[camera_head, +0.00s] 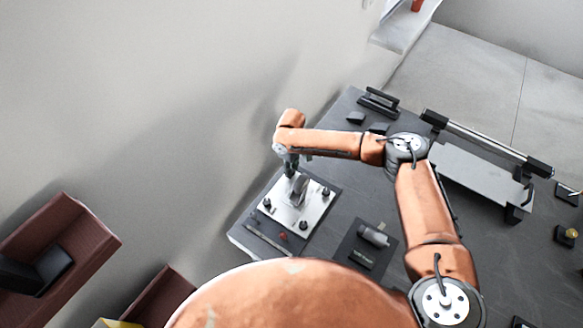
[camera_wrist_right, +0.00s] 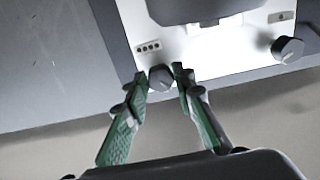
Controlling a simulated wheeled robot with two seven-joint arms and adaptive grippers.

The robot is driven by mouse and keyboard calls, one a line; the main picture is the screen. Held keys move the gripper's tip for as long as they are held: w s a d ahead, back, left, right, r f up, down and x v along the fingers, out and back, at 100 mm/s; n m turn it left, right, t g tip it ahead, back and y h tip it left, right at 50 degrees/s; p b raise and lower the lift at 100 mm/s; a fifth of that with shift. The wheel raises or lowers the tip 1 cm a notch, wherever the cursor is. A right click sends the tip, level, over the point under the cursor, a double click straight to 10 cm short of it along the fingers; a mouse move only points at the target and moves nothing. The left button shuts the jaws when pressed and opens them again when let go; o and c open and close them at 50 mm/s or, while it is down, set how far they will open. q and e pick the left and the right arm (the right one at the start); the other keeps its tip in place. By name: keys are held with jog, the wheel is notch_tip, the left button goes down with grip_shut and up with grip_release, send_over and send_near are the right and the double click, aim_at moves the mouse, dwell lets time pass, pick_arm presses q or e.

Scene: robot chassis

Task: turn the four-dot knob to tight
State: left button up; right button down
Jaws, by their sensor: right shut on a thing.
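A white panel (camera_head: 290,214) with dark knobs lies on the dark table in the head view; its bright face also shows in the right wrist view (camera_wrist_right: 235,50). The four-dot label (camera_wrist_right: 148,47) is on the panel near one corner. The four-dot knob (camera_wrist_right: 161,79), dark and round, is just beside that label. My right gripper (camera_wrist_right: 161,72) has its green fingertips on either side of this knob and is shut on it. In the head view my right gripper (camera_head: 291,172) is at the panel's far corner and hides this knob. My left gripper is not in view.
Another knob (camera_wrist_right: 288,49) sits by a label with one mark. A grey raised part (camera_head: 298,188) stands mid-panel, close to the gripper. A dark mat (camera_head: 350,245) with a grey cylinder (camera_head: 373,235) is right of the panel. A wall rises behind the table.

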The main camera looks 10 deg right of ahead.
jog(key=m+p, duration=0.9)
jog(key=p, duration=0.2)
jog(key=shift+s+a+r+m, duration=0.1)
jog(key=shift+a+r+m, duration=0.05)
jog(key=shift+m, duration=0.25)
jog(key=m+p, duration=0.3)
jog(key=m, duration=0.1)
jog(key=shift+m, duration=0.3)
jog(key=m+p, duration=0.1)
jog(key=m, duration=0.1)
jog(key=shift+m+p, duration=0.65)
jog(key=shift+m, duration=1.15)
jog(key=shift+w, duration=0.2)
jog(key=c, duration=1.6)
grip_release()
